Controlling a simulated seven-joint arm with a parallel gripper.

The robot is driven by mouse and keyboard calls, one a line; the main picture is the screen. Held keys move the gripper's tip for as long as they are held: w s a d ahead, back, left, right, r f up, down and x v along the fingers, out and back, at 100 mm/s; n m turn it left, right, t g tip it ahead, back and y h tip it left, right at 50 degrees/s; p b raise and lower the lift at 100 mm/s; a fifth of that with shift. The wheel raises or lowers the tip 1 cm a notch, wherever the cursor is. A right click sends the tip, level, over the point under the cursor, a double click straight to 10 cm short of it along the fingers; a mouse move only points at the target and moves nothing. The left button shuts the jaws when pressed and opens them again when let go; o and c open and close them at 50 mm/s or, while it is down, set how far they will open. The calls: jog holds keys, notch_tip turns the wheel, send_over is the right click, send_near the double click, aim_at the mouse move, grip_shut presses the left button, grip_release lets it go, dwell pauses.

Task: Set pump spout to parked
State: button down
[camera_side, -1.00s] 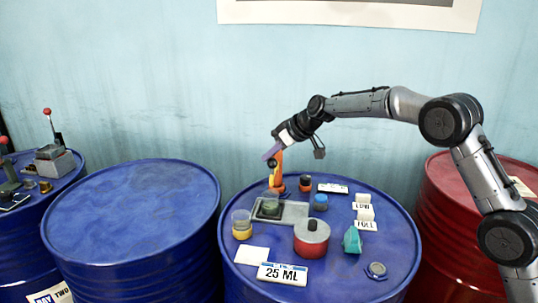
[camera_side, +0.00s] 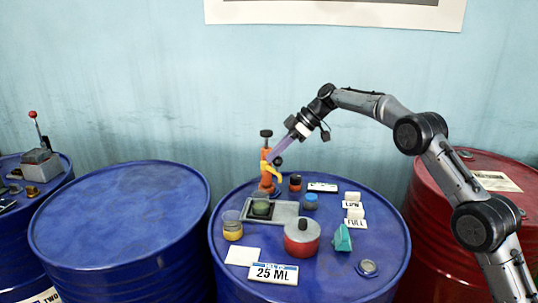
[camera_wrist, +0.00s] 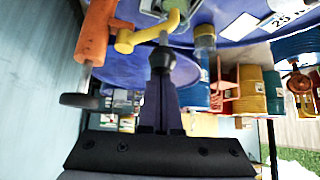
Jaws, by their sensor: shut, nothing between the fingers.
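The orange pump (camera_side: 266,180) stands upright at the back left of the blue drum top, with a black knob (camera_side: 266,133) on it. Its yellow spout (camera_side: 273,173) sits at the upper front of the body. In the wrist view the orange body (camera_wrist: 94,32) is at upper left, and the bent yellow spout (camera_wrist: 128,41) reaches right from it. My gripper (camera_side: 276,161), with purple fingers, is shut and empty, slanting down beside the spout. In the wrist view its dark fingertips (camera_wrist: 161,58) are close to the spout; I cannot tell whether they touch.
A grey tray (camera_side: 285,214) with a dark green cup (camera_side: 261,207) lies in front of the pump. A yellow-filled jar (camera_side: 232,226), red pot (camera_side: 301,238), blue-topped jar (camera_side: 311,201) and teal piece (camera_side: 342,239) stand around it. The left blue drum top (camera_side: 120,210) is bare.

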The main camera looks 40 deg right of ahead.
jog(key=shift+d, duration=1)
jog(key=shift+a, duration=0.1)
jog(key=shift+a, duration=0.35)
jog(key=d+r, duration=0.3)
jog(key=r, duration=0.5)
jog(key=shift+s+d, duration=0.3)
jog(key=shift+r, duration=0.1)
